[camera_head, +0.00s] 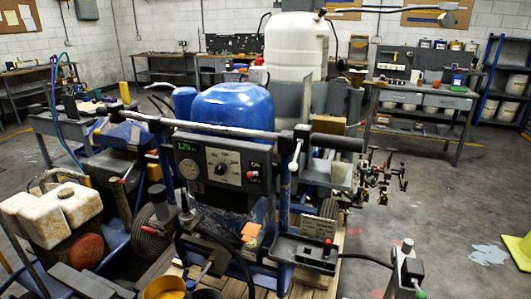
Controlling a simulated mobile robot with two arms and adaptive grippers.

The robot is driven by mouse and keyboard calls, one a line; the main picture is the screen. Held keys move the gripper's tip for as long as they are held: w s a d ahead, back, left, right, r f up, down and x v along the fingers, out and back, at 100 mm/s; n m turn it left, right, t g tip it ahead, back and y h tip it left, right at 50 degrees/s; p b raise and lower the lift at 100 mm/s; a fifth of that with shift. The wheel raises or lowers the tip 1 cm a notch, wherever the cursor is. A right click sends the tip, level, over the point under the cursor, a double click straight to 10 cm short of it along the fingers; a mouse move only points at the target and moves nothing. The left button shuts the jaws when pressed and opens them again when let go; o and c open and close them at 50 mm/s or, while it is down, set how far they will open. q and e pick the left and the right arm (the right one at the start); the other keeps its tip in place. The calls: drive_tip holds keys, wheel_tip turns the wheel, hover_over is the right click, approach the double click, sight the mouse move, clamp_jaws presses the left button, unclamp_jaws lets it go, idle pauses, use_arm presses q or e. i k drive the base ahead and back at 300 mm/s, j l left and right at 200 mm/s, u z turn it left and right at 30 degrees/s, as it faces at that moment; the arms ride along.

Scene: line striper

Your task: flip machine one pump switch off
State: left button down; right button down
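The line striper (232,108) with a blue tank stands in the middle of the view, facing me. Its dark control panel (222,189) carries a lit green display (186,147), a round gauge (189,169) and a white plate with a black dial (222,169). A small switch with a red part (254,176) sits at the panel's right side. It is too small to tell which way it is set. Neither of my grippers is in view, and nothing covers the panel face.
A handlebar (225,130) runs across above the panel. Open floor (425,205) lies to the right.

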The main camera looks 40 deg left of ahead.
sight(250, 174)
drive_tip(key=u, duration=1.55)
